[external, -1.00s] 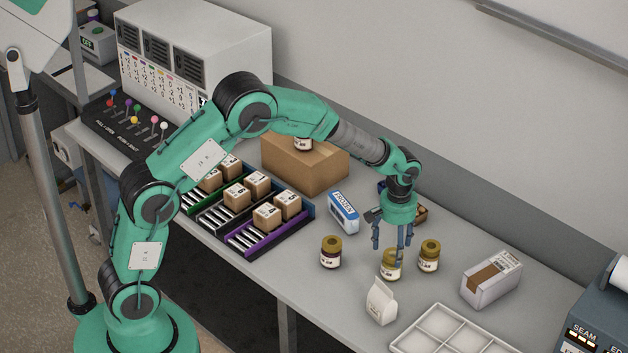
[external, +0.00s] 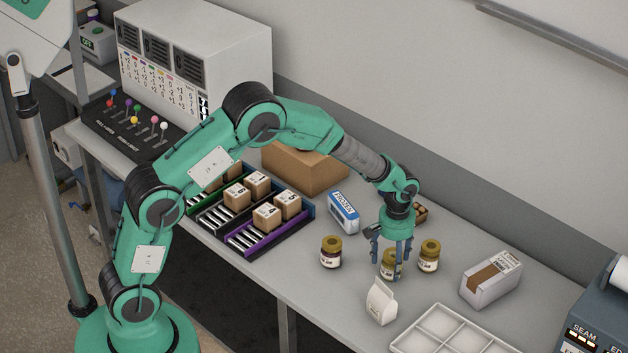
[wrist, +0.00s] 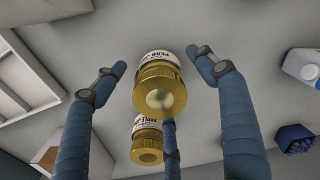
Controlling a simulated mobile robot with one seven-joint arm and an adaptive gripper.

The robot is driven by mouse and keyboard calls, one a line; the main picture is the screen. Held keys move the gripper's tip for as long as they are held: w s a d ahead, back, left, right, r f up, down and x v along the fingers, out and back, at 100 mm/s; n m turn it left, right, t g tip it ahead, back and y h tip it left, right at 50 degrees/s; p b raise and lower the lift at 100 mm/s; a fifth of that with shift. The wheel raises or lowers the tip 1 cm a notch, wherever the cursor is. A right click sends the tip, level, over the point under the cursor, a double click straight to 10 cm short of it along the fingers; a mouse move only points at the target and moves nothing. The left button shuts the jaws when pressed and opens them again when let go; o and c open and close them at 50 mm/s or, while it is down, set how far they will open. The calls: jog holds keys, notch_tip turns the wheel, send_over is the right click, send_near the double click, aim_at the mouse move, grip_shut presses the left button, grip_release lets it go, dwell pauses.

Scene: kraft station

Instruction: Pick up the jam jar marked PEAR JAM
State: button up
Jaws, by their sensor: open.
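A gold-lidded jar with a white label (external: 389,266) stands on the bench below my gripper (external: 391,256) in the external view. In the wrist view this gold-lidded jar (wrist: 160,85) sits between the fingers, and its upside-down label appears to read PEAR. My gripper (wrist: 163,65) is open, its fingers around the jar with gaps at both sides. A second gold-lidded jar (wrist: 147,142) stands close by in the wrist view, partly behind a finger; its label is hard to read.
Another jar (external: 331,252) stands to the left and one (external: 429,256) to the right. A white carton (external: 381,303) is in front, with a compartmented tray (external: 398,349) beside it. A long box (external: 491,280) is at right, and a FROZEN pack (external: 343,211) is behind.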

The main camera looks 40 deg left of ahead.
jog(key=shift+f, duration=0.95)
jog(key=c, duration=1.6)
